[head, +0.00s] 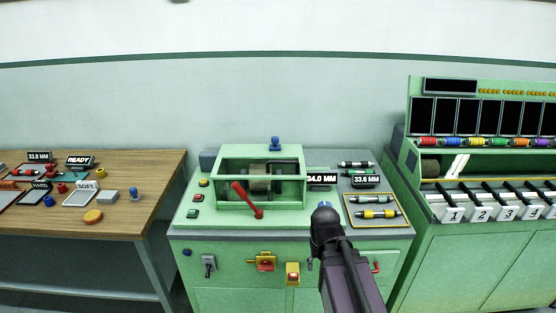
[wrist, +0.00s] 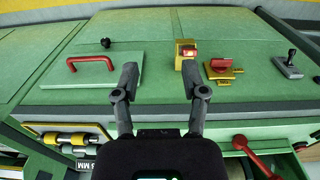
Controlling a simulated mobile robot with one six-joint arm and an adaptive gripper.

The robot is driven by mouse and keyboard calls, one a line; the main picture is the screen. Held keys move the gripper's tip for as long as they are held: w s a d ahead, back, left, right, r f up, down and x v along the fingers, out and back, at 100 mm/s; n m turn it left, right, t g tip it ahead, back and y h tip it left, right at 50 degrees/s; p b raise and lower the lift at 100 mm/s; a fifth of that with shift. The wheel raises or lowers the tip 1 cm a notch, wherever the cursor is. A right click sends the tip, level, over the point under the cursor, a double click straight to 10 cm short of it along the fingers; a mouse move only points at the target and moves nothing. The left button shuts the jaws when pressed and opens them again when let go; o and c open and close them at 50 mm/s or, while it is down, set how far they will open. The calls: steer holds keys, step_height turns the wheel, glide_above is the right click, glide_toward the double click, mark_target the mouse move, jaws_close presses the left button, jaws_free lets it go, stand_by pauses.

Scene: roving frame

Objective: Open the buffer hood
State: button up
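The buffer hood (head: 288,206) is a green frame with clear panes on the machine top in the head view. It looks shut, with a grey-brown wheel (head: 260,180) visible inside. A red lever (head: 247,200) slants across its front; a red lever (wrist: 255,155) also shows at the lower right of the wrist view. My gripper (wrist: 160,70) is open and empty in the wrist view, its two dark fingers spread over the green cabinet front. In the head view my arm reaches up just right of the hood and hides the fingers.
The cabinet front carries a red handle (wrist: 92,62), a yellow box with a red light (wrist: 187,52), a red knob (wrist: 221,65) and a grey lever switch (wrist: 290,65). A tray (head: 348,212) lies right of the hood. A wooden table (head: 135,165) stands left.

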steer(key=w+a+r+m+t+p, duration=0.1)
steer(key=w+a+r+m+p, duration=0.1)
steer(key=w+r+m+p, duration=0.45)
steer(key=w+a+r+m+p, duration=0.2)
steer(key=w+r+m+p, duration=0.1)
steer(key=w+r+p, duration=0.65)
step_height(320, 180, up, 14)
steer(key=m+t+p, duration=0.1)
steer(key=m+p, duration=0.8)
steer(key=p, duration=0.4)
glide_above(283, 161)
steer(key=s, duration=0.3)
steer(key=shift+w+a, duration=0.1)
steer(key=shift+w, duration=0.05)
steer(key=shift+f, duration=0.1)
steer(key=w+f+b, duration=0.1)
steer(key=f+b, duration=0.8)
steer(key=w+f+b, duration=0.1)
steer(key=f+b, duration=0.3)
steer(key=shift+w+f+b, duration=0.15)
steer(key=shift+w+b, duration=0.15)
steer(key=shift+w, duration=0.05)
steer(key=shift+c, duration=0.2)
jaws_close()
